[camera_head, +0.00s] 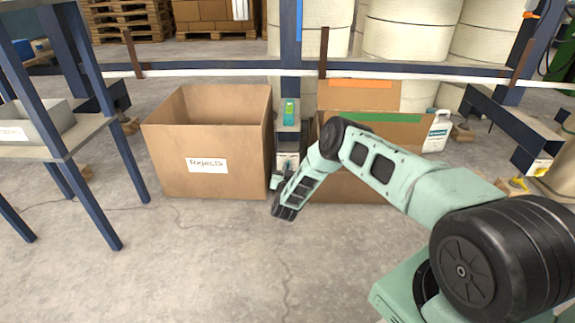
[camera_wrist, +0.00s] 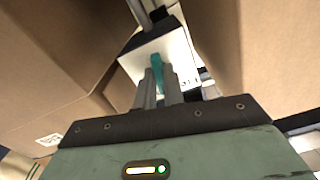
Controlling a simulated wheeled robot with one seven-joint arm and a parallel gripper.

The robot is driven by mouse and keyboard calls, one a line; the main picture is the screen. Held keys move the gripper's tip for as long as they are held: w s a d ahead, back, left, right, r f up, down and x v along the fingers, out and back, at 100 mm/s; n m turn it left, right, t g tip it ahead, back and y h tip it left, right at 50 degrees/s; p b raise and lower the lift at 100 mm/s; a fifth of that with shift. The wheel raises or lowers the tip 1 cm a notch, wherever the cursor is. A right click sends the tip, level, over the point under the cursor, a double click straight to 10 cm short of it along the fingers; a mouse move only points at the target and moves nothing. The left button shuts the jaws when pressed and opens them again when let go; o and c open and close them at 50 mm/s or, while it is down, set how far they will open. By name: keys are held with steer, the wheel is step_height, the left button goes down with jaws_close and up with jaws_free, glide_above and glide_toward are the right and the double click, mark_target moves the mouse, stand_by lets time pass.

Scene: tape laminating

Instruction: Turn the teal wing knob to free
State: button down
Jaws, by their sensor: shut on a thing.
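The teal wing knob (camera_wrist: 159,71) shows in the wrist view, on the white face of a small block (camera_wrist: 132,64) with dark marks beside it. My gripper (camera_wrist: 160,84) has its fingers shut on the knob, with the knob's upper part showing above and between the fingertips. In the head view my gripper (camera_head: 280,183) reaches down in front of the narrow grey post between two cardboard boxes.
A cardboard box labelled Rejects (camera_head: 228,180) stands close on the left. Another cardboard box (camera_head: 392,133) stands close on the right, with a white jug (camera_head: 437,131) by it. A blue-legged table (camera_head: 92,132) is at far left. The floor (camera_head: 200,260) in front is clear.

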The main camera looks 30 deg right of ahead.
steer(key=n+p, duration=0.1)
steer(key=n, duration=1)
steer(key=shift+s+f, duration=0.1)
steer(key=shift+f, duration=0.05)
steer(key=shift+n, duration=0.3)
steer(key=c, duration=1.6)
jaws_free()
steer(key=shift+o, duration=0.5)
steer(key=p+v, duration=0.8)
steer(key=v, duration=0.9)
steer(key=shift+a, duration=0.2)
steer(key=shift+s, duration=0.15)
